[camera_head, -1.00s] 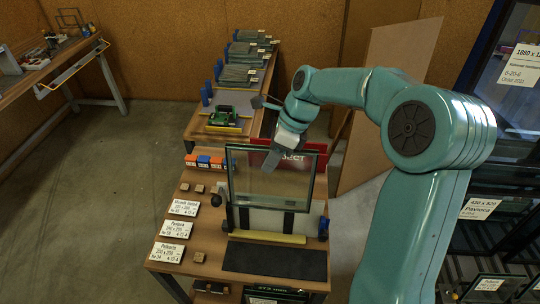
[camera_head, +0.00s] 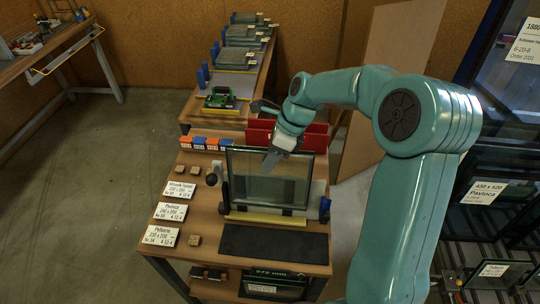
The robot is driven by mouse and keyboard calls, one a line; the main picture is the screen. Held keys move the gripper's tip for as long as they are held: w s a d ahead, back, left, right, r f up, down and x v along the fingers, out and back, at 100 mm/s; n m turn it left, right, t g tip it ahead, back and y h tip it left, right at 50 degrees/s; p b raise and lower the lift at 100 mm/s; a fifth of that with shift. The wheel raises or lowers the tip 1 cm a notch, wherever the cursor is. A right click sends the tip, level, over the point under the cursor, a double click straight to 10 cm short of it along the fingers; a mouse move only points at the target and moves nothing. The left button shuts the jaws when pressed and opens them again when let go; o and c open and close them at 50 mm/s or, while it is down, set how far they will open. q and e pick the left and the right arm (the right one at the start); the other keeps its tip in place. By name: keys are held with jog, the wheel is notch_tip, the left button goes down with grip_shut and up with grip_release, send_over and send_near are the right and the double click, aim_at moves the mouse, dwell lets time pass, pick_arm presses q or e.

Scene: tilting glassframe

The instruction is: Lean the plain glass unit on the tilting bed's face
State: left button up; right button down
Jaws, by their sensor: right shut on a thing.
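The plain glass unit (camera_head: 285,192) is a clear, dark-edged pane standing nearly upright over the tilting bed at the middle of the near bench. The tilting bed (camera_head: 318,197) shows behind and around the glass, with a pale yellow ledge (camera_head: 266,218) along its front. The pane's lower edge is close above or at this ledge; I cannot tell if they touch. My right gripper (camera_head: 272,158) is shut on the glass at its top edge, with one finger showing in front of the pane. My left gripper is not in view.
A dark mat (camera_head: 275,243) lies in front of the ledge. White label cards (camera_head: 170,212) and small wooden blocks are on the left. A red bin (camera_head: 314,137) stands behind the glass. A board leans at the back right, and glass racks stand at far right.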

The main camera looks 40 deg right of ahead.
aim_at(270, 176)
notch_tip(270, 176, down, 2)
jog(key=shift+w+f+b, duration=0.1)
jog(key=shift+w+b, duration=0.05)
jog(key=shift+b, duration=0.3)
jog(key=shift+s+a+f+b, duration=0.2)
jog(key=shift+f+b, duration=0.1)
jog(key=shift+f, duration=0.15)
jog(key=shift+s+a+f+b, duration=0.15)
jog(key=shift+f+b, duration=0.1)
jog(key=shift+f, duration=0.15)
jog(key=shift+w+d+f, duration=0.15)
jog(key=shift+f, duration=0.35)
jog(key=shift+s+f+b, duration=0.15)
jog(key=shift+s+b, duration=0.05)
jog(key=shift+b, duration=0.1)
jog(key=shift+s+a+f, duration=0.1)
jog(key=shift+a, duration=0.1)
